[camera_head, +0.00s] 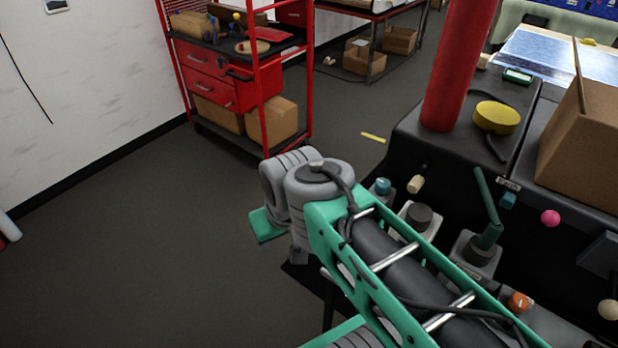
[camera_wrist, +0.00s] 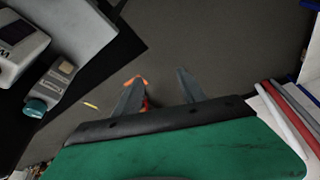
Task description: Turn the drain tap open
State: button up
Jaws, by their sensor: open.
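Which fitting is the drain tap cannot be told for sure. On the black machine's near side in the head view are a teal knob (camera_head: 382,187), a dark grey round knob (camera_head: 420,216), a green lever handle (camera_head: 487,212) and an orange knob (camera_head: 518,301). A teal-capped grey fitting (camera_wrist: 36,107) is at the left of the wrist view. My gripper (camera_wrist: 160,78) is open and empty, its two fingers apart over dark floor. Something orange shows at the left finger, too small to identify. In the head view my arm hides part of the machine front, and my fingers are not visible.
The black machine (camera_head: 410,145) carries a red column (camera_head: 460,65), a yellow disc (camera_head: 496,117) and a cardboard box (camera_head: 585,135). A red shelf rack (camera_head: 262,75) stands behind. Floor at left is clear.

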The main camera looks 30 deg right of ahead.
aim_at(382, 185)
jog(key=z, duration=1.2)
